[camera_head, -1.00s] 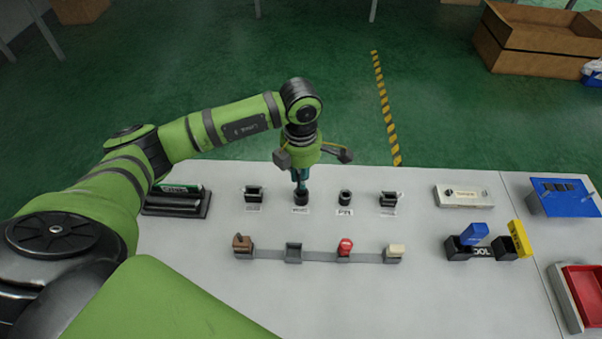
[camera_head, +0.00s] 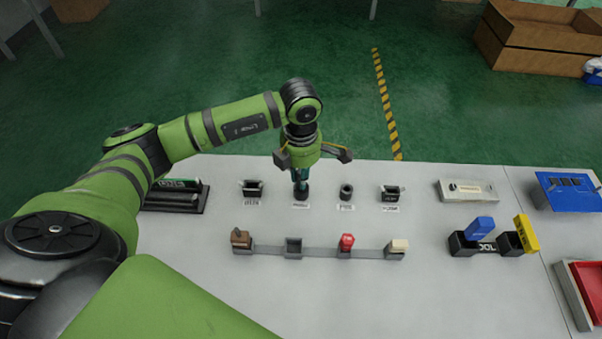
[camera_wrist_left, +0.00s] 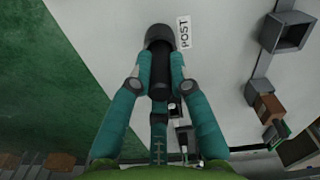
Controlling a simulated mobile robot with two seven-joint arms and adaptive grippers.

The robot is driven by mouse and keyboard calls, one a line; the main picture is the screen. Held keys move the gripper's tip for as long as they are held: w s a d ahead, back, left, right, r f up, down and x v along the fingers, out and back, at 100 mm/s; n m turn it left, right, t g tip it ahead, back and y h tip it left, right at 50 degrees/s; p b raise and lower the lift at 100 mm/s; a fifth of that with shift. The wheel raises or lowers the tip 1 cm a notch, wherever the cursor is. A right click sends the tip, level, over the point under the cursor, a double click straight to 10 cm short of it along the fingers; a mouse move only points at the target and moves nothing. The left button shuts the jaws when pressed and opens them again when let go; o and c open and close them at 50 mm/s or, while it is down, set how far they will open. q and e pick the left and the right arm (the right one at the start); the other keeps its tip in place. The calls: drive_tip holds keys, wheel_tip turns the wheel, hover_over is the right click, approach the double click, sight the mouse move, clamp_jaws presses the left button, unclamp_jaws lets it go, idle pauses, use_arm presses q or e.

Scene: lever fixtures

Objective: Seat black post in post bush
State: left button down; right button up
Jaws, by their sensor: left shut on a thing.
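My left gripper (camera_head: 301,186) points down over the table's back row of fixtures, with its teal fingers shut on the black post. In the left wrist view the black post (camera_wrist_left: 160,80) lies between the fingers of the gripper (camera_wrist_left: 160,58). The dark round post bush (camera_wrist_left: 158,36) is straight beyond the fingertips, beside a white label reading POST (camera_wrist_left: 184,32). In the head view the bush (camera_head: 301,196) shows just below the fingers. The post lines up with the bush, but the fingers hide how far it reaches in. My right gripper is not in view.
A second dark bush (camera_head: 346,191) stands to the right, between labelled black holders (camera_head: 252,188) (camera_head: 390,193). In front runs a grey rail (camera_head: 320,255) with brown, red and cream pieces. A black block with blue and yellow parts (camera_head: 487,243) stands at right.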

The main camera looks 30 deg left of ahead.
use_arm(q)
drive_tip(key=shift+f+b, duration=0.3)
drive_tip(key=shift+f, duration=0.05)
drive_tip(key=c, duration=1.1)
unclamp_jaws()
wheel_tip(320, 180, up, 12)
drive_tip(key=shift+r, duration=0.1)
